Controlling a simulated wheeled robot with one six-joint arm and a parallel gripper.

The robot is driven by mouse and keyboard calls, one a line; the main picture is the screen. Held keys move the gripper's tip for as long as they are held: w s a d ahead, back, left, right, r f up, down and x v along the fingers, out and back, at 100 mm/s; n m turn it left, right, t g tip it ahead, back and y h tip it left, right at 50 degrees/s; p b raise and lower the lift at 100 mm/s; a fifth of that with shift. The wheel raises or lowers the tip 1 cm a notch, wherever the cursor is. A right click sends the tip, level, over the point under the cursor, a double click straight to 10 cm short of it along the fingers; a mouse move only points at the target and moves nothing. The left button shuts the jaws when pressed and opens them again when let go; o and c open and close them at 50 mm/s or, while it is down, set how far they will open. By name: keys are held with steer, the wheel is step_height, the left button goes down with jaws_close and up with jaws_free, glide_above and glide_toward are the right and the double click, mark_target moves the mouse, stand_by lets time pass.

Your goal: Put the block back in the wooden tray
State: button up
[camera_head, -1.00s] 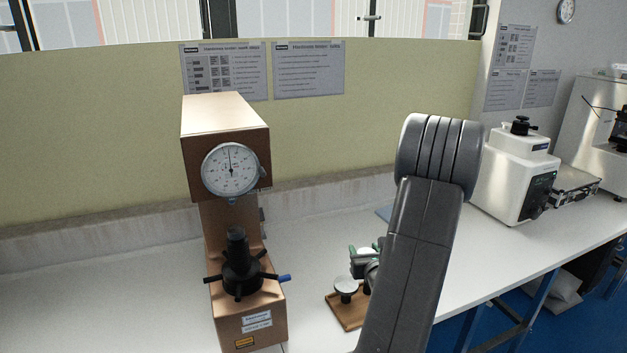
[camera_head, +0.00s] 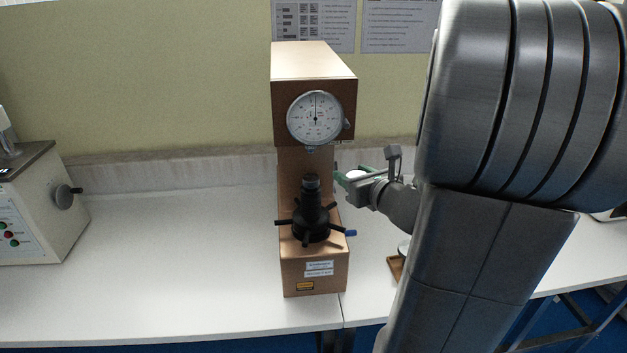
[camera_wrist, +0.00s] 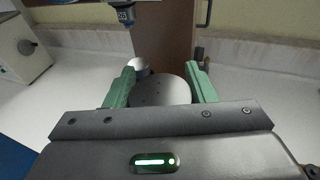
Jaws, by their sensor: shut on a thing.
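My gripper (camera_wrist: 163,85) is shut on a round grey block (camera_wrist: 160,92) with small dots on its top face. Its green fingers press the block's sides. In the head view, the gripper (camera_head: 352,178) holds the block (camera_head: 355,174) in the air just right of the copper-coloured hardness tester (camera_head: 315,90). The wooden tray (camera_head: 394,267) lies on the bench at right, mostly hidden behind my arm. A pale disc (camera_head: 404,247) shows at the tray.
The tester's dark anvil and spindle (camera_head: 311,215), with handles, stand beside the gripper. In the wrist view, the indenter (camera_wrist: 122,14) hangs ahead, with a pale disc (camera_wrist: 138,64) below. Another machine (camera_head: 30,205) stands at left. The bench between is clear.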

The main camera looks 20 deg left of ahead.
mark_target(310, 176)
steer(key=shift+n+g+y, duration=0.3)
steer(key=shift+n+g, duration=0.1)
steer(key=shift+g, duration=0.1)
steer(key=s, duration=0.1)
steer(key=s+a+r, duration=0.1)
steer(key=s+r, duration=0.1)
steer(key=shift+s+a+r, duration=0.1)
steer(key=shift+a, duration=0.3)
steer(key=w+a+f, duration=0.2)
steer(key=a, duration=0.1)
steer(key=w+a+f, duration=0.1)
steer(key=w+a, duration=0.1)
steer(key=a, duration=0.1)
steer(key=w+a+f, duration=0.2)
steer(key=a, duration=0.1)
steer(key=shift+w+f, duration=0.25)
steer(key=shift+f, duration=0.1)
steer(key=shift+w+a+f, duration=0.85)
steer(key=shift+a+f, duration=0.1)
steer(key=shift+a, duration=0.2)
steer(key=shift+f, duration=0.25)
steer(key=o, duration=1.3)
